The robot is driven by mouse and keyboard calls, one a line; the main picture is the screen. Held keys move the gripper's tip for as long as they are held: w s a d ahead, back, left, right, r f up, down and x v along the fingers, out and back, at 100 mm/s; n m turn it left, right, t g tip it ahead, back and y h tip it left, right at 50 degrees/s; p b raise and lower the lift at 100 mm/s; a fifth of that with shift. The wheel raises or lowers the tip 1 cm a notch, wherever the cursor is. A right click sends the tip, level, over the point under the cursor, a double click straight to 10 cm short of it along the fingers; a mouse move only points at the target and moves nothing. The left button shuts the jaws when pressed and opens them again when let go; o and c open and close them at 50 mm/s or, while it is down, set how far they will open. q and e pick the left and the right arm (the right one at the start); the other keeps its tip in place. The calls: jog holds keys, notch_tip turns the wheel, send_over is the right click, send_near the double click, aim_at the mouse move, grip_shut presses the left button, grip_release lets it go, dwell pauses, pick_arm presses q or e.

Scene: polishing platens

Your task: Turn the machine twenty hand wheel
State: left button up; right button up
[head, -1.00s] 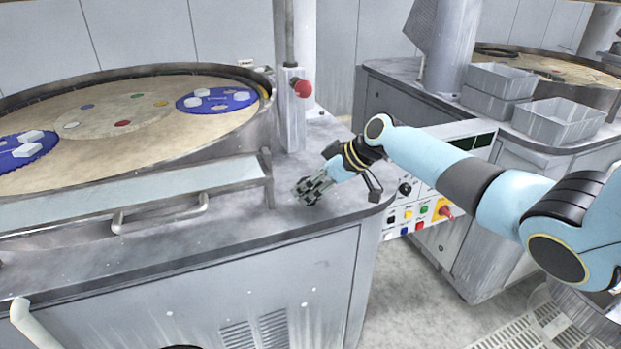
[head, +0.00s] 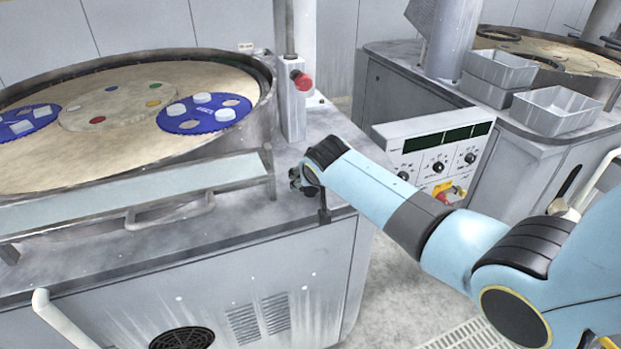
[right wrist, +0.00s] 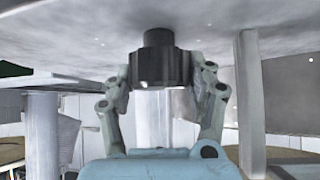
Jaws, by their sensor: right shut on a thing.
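The hand wheel shows in the right wrist view as a dark ribbed knob (right wrist: 158,66) on a short dark stem against the grey machine deck. My right gripper (right wrist: 160,88) has a finger on either side of it and is shut on it. In the head view my right gripper (head: 299,182) is low at the deck's front right corner, near the post; my wrist largely hides the knob there. My left gripper is not in view.
The round platen (head: 105,150) with blue carriers (head: 204,113) is to the left. A post with a red button (head: 302,81) stands just behind my gripper. A control panel (head: 436,150) and grey bins (head: 557,110) are to the right.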

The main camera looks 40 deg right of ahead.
jog(key=shift+a+m+g+h+b, duration=0.1)
jog(key=shift+m+g+h+b, duration=0.4)
jog(key=shift+m+h+b, duration=0.55)
jog(key=shift+m+g+h+b, duration=0.5)
jog(key=shift+m+b, duration=0.25)
jog(key=shift+m, duration=0.6)
jog(key=o, duration=1.2)
jog(key=v, duration=0.7)
jog(key=shift+s+a+r, duration=0.1)
jog(key=shift+r, duration=0.05)
